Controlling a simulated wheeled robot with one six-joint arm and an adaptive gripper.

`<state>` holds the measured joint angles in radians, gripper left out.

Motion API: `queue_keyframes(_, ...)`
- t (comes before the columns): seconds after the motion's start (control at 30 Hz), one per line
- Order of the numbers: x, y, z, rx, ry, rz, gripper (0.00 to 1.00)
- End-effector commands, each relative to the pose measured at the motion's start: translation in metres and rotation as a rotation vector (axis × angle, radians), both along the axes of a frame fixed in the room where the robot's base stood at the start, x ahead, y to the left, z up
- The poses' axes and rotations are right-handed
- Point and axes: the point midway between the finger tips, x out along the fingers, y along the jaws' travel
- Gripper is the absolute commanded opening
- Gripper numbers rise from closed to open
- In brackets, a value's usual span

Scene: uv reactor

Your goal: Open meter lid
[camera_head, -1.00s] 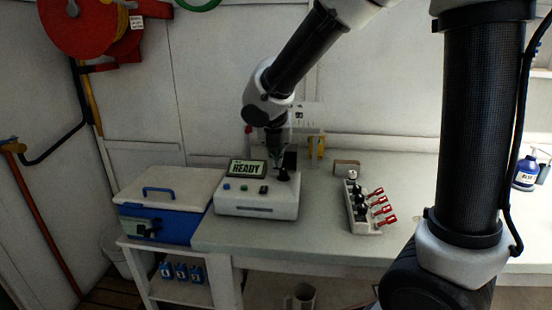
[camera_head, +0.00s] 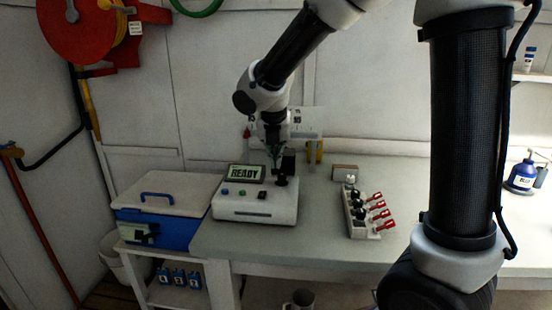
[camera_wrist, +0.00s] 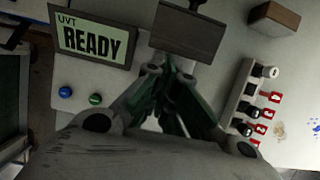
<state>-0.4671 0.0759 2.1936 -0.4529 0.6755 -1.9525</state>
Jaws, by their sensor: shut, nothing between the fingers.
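The white meter (camera_head: 255,205) stands on the bench, its tilted screen (camera_head: 244,173) reading "READY". The screen also shows in the wrist view (camera_wrist: 92,40), with a blue and a green button below it. A dark flat plate (camera_head: 289,164), apparently the meter lid, stands up at the meter's right rear. It fills the top middle of the wrist view (camera_wrist: 187,32). My gripper (camera_head: 276,166) is shut and empty, pointing down just left of this plate. In the wrist view its fingertips (camera_wrist: 170,78) are just below the plate; contact cannot be told.
A rack (camera_head: 358,212) with black-capped vials and red-labelled items stands to the right, with a small brown block (camera_head: 345,172) behind it. A blue and white cooler box (camera_head: 165,208) stands to the left. The bench between meter and rack is clear.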

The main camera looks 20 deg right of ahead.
Motion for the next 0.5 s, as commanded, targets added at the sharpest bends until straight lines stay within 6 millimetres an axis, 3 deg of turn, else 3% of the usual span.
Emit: queue_keyframes(0.5, 0.019, -0.008, 0.008, 0.064, 0.153, 0.000, 0.00)
